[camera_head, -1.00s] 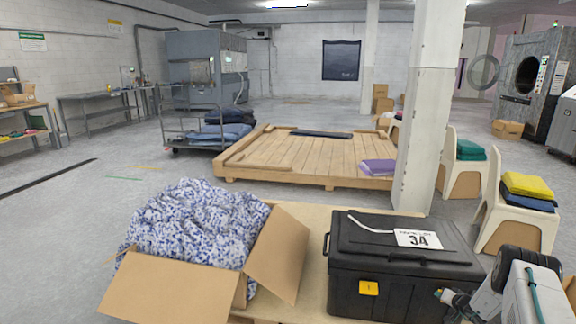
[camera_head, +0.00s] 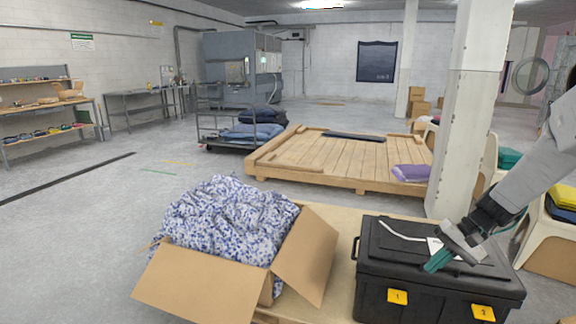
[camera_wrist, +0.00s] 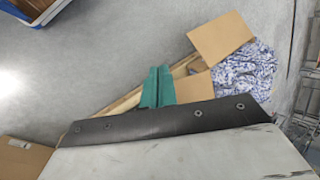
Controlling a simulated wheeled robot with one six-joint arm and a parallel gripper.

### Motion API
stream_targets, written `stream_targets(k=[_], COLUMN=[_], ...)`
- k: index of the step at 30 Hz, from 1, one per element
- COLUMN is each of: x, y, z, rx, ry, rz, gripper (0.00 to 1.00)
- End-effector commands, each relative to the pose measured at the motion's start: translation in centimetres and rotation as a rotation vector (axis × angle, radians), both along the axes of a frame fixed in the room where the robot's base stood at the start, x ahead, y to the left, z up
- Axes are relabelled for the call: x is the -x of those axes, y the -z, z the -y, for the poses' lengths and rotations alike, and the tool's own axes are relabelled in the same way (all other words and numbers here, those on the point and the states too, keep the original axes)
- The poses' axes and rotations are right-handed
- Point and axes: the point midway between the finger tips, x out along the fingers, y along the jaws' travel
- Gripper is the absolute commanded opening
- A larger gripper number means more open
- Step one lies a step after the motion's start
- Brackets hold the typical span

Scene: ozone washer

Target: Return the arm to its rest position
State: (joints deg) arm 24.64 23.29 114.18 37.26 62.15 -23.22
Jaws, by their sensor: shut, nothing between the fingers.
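My gripper (camera_head: 438,262) is shut and empty, with its teal fingertips pointing down over the black case (camera_head: 400,302) in the head view. I cannot tell whether the fingertips touch the lid. My arm reaches in from the right edge and hides part of the case's white label. In the wrist view, my shut teal fingers (camera_wrist: 157,88) show near the middle, with the open cardboard box (camera_wrist: 222,38) and its blue-and-white cloth (camera_wrist: 246,72) beyond them.
The open box (camera_head: 190,290) holds patterned cloth (camera_head: 228,222) left of the case. A white pillar (camera_head: 470,120) stands behind the case, close to my arm. A wooden platform (camera_head: 325,158) and laundry cart (camera_head: 240,132) stand farther back. The floor at left is clear.

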Motion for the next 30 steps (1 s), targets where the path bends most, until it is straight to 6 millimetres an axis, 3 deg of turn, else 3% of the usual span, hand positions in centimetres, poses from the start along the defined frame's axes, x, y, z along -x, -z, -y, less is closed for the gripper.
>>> stream_targets(k=[1,6,12,18,24,30], x=[2.0,9.1,17.0,24.0,28.8,30.3], y=[-1.9,-6.1,-9.7,-11.8,-13.2,-15.1], z=[-1.3,-4.3,-6.5,-7.6,-8.4,-9.7], rx=[0.033,0.157,0.325,0.486,0.602,0.631], ry=[-0.028,-0.099,-0.175,-0.257,-0.345,-0.369], rz=[-0.023,-0.107,-0.143,-0.102,0.024,0.159], gripper=[0.0,0.0,0.0,0.0,0.0,0.0])
